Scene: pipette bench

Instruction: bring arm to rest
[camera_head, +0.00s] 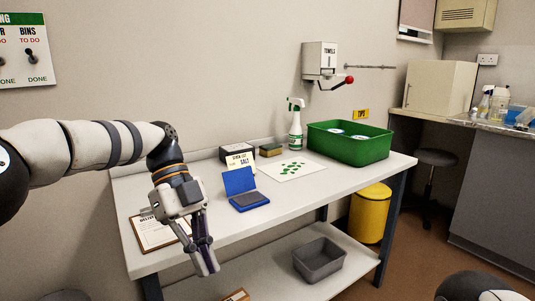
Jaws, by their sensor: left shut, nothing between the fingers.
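My left arm comes in from the left, and my left gripper (208,262) points down at the front left of the white bench (330,192). Its fingers are together with nothing between them. It is in front of the bench edge in the picture and partly covers a clipboard (150,233) lying on the bench. A dark rounded part of my own body shows at the bottom right, but my right gripper is not seen.
An open blue case (240,182), a white sheet with green pieces (310,167), a spray bottle (296,130) and a green tub (350,150) stand on the bench. A grey bin (320,262) is on the lower shelf. A yellow bin (370,212) stands at the right.

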